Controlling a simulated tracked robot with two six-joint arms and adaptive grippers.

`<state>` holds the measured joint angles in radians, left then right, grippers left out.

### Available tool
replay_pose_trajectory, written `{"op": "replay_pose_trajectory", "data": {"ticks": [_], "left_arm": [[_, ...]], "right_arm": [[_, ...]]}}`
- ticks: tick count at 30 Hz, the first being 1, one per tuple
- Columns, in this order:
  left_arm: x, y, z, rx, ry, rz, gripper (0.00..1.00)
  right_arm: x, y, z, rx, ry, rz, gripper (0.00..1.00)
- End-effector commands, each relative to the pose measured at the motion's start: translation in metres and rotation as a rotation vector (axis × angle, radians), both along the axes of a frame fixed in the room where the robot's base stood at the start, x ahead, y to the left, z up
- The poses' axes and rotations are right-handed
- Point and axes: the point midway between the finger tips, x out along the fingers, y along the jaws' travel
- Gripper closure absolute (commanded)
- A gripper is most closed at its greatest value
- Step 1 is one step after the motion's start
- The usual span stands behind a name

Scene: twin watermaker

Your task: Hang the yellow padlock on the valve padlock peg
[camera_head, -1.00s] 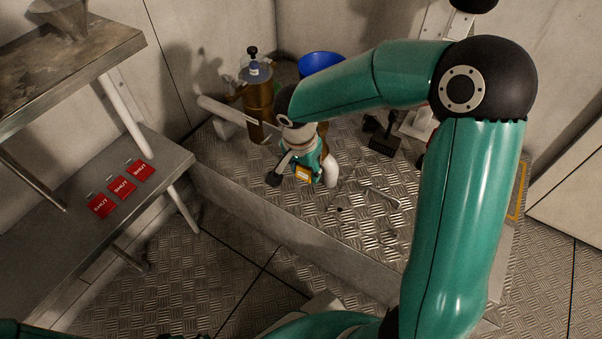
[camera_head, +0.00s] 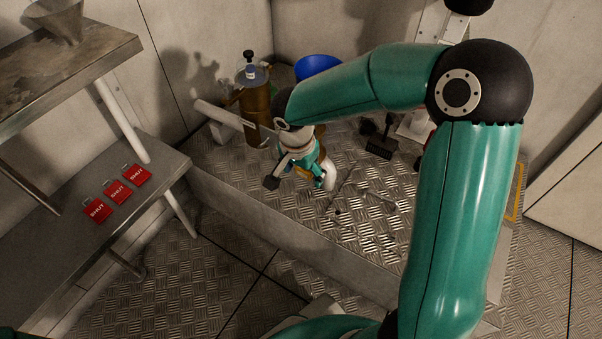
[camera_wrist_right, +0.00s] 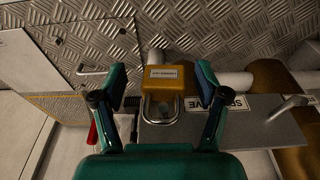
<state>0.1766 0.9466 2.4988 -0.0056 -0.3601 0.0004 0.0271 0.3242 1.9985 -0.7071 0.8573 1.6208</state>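The yellow padlock (camera_wrist_right: 165,79) is in the right wrist view, its labelled body away from the camera and its metal shackle toward it. The shackle lies in front of a grey plate (camera_wrist_right: 219,133); I cannot clearly tell whether it is around a peg. My right gripper (camera_wrist_right: 160,84) is open, one finger on each side of the padlock with visible gaps. In the head view my right gripper (camera_head: 296,181) is low by the white pipe, and only a sliver of the padlock (camera_head: 302,172) shows. My left gripper is not in view.
A brown cylinder (camera_head: 257,105), a blue bucket (camera_head: 318,66) and a black brush (camera_head: 380,147) stand behind on the raised plate floor. A white pipe (camera_head: 330,175) is close to the gripper.

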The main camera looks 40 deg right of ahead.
Motion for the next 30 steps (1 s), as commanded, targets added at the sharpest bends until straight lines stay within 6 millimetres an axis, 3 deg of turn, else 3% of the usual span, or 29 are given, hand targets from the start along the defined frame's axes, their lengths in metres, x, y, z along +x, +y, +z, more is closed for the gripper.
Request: {"op": "replay_pose_trajectory", "data": {"ticks": [11, 17, 24, 30], "left_arm": [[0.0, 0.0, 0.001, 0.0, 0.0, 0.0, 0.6], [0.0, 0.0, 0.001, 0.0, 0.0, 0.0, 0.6], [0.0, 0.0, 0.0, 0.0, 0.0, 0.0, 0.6], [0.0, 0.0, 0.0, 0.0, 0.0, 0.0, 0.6]], "right_arm": [[0.0, 0.001, 0.007, -0.001, -0.003, 0.0, 0.26], [-0.002, 0.006, 0.036, -0.001, -0.007, 0.001, 0.26], [-0.007, 0.014, 0.084, 0.0, -0.005, 0.001, 0.26], [-0.01, 0.019, 0.11, -0.001, -0.001, 0.0, 0.26]]}}
